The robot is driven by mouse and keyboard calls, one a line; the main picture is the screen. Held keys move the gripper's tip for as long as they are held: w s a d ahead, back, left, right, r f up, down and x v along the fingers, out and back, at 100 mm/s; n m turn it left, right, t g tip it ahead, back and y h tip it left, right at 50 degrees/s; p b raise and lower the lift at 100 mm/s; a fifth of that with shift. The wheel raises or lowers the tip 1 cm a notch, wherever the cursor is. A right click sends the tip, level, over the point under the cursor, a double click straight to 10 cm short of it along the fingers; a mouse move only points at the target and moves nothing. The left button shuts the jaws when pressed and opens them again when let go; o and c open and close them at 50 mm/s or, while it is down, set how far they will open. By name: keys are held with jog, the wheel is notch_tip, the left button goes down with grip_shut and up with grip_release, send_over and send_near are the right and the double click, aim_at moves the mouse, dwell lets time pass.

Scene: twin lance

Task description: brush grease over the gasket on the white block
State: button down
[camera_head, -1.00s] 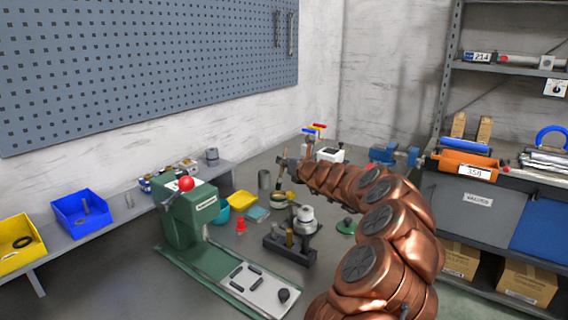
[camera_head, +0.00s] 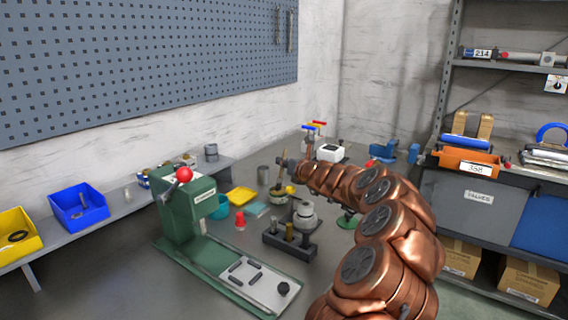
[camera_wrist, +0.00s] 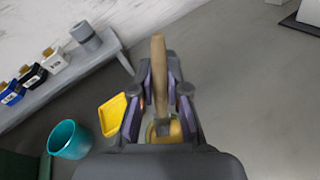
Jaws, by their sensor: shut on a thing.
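My gripper (camera_wrist: 158,92) is shut on a brush (camera_wrist: 158,65) with a pale wooden handle. In the wrist view the handle stands up between the fingers, and the brush's lower end is near a yellowish round thing (camera_wrist: 174,130), partly hidden by my gripper. In the head view my gripper (camera_head: 285,165) is small and dark, above a small container (camera_head: 278,196) among the bench items. I cannot tell whether the bristles touch its contents. A white block (camera_head: 331,152) with a dark mark on top stands farther back, right of my gripper. The gasket is too small to make out.
A green press (camera_head: 190,210) stands front left. A dark holder with upright pieces (camera_head: 290,245) is in front of my gripper. A yellow tray (camera_wrist: 112,114) and teal bowl (camera_wrist: 69,139) lie left of it. A blue vise (camera_head: 385,152) stands beyond my arm.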

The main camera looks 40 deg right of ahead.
jog(key=shift+f, duration=0.5)
dwell(1.0)
jog(key=shift+r, duration=0.1)
jog(key=shift+r+p, duration=3.4)
jog(key=shift+p, duration=0.2)
